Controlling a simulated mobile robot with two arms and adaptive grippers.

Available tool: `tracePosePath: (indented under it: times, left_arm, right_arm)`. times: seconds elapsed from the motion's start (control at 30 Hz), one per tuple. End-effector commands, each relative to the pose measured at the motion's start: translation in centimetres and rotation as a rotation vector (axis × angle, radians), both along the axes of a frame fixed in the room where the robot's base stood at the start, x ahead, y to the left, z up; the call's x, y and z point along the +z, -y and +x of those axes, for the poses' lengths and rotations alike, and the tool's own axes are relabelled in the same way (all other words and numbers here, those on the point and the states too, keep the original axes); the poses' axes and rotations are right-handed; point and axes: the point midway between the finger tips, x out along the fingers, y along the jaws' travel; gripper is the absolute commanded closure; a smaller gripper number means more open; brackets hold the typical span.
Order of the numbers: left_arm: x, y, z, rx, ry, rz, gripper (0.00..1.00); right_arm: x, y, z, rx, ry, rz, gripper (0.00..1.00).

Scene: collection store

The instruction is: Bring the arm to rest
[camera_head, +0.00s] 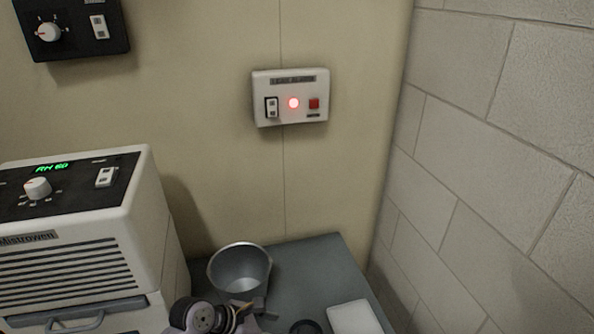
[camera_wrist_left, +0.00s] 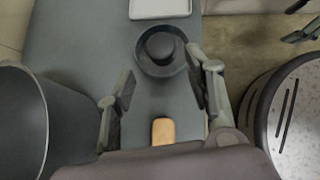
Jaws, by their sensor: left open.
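My left gripper (camera_wrist_left: 160,85) is open in the left wrist view, its two fingers apart above the grey tabletop with nothing between the pads. A dark round object with a raised knob (camera_wrist_left: 160,50) sits beyond and between the fingertips. A small tan block (camera_wrist_left: 163,131) lies closer in, between the fingers. In the head view a part of my arm (camera_head: 204,317) shows at the bottom edge, beside a grey metal bucket (camera_head: 238,268). The bucket also stands left of the gripper in the left wrist view (camera_wrist_left: 22,125).
The grey tabletop (camera_head: 318,262) ends near a block wall at right. A white tray (camera_head: 355,317) lies on it. A white humidifier unit (camera_head: 70,245) stands at left. A wall alarm box (camera_head: 290,97) has its red light lit. A dark control panel (camera_head: 72,28) hangs upper left.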

Motion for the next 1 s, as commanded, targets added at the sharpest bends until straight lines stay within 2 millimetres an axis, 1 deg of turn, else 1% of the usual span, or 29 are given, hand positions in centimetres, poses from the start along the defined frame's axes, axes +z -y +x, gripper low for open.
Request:
tracePosePath:
  times: [0.07,0.17,0.33,0.5,0.57,0.7,0.8,1.0]
  left_arm:
    - [-0.2,-0.1,-0.6,-0.032,0.025,0.024,0.52]
    - [-0.8,-0.4,-2.1,-0.133,0.104,0.104,0.52]
    - [-1.9,-1.7,-6.2,-0.43,0.315,0.332,0.52]
    - [-2.5,-3.8,-10.3,-0.767,0.501,0.571,0.52]
    - [-2.4,-4.6,-11.7,-0.889,0.557,0.652,0.52]
    - [-2.2,-6.9,-15.1,-1.188,0.656,0.825,0.52]
    - [-1.7,-8.4,-17.1,-1.381,0.7,0.921,0.52]
    - [-0.8,-10.7,-19.9,-1.672,0.738,1.034,0.52]
  right_arm:
    - [0.0,0.0,0.0,0.0,0.0,0.0,0.41]
    - [0.0,0.0,0.0,0.0,0.0,0.0,0.41]
    - [0.0,0.0,0.0,0.0,0.0,0.0,0.41]
    - [0.0,0.0,0.0,0.0,0.0,0.0,0.41]
    - [0.0,0.0,0.0,0.0,0.0,0.0,0.41]
    - [0.0,0.0,0.0,0.0,0.0,0.0,0.41]
    - [0.0,0.0,0.0,0.0,0.0,0.0,0.41]
    - [0.0,0.0,0.0,0.0,0.0,0.0,0.41]
